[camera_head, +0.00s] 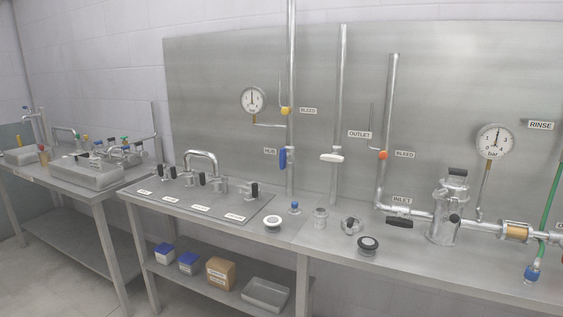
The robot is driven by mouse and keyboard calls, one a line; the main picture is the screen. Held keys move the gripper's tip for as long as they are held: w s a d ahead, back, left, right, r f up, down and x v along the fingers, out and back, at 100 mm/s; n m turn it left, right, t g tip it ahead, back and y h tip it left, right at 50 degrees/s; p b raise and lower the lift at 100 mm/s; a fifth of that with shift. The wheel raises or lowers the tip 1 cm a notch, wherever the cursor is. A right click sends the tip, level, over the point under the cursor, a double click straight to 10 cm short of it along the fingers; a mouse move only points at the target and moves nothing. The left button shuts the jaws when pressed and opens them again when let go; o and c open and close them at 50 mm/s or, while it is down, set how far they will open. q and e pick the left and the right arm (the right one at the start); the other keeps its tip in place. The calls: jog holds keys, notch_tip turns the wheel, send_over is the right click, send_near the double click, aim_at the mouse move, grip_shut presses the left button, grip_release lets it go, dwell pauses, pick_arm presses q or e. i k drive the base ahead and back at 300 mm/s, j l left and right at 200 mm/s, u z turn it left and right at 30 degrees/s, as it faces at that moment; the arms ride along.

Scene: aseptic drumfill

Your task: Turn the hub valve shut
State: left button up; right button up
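The hub valve has a blue handle (283,159) on the vertical steel pipe left of centre, beside the HUB label (270,151). The handle hangs roughly upright, along the pipe. A yellow bleed knob (285,111) and a pressure gauge (253,100) sit above it on the same pipe. Neither of my grippers shows in the head view.
A steel bench (330,244) runs below the pipes, with several small fittings on top. A hinged-pipe manifold plate (205,203) lies at left. Space before the blue handle looks clear.

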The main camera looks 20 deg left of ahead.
aim_at(283, 156)
jog(key=i+j+z, duration=0.1)
jog(key=j, duration=0.35)
jog(key=i+j+z, duration=0.1)
jog(key=j, duration=0.35)
jog(key=i+j+z, duration=0.1)
jog(key=j, duration=0.35)
jog(key=i, duration=0.1)
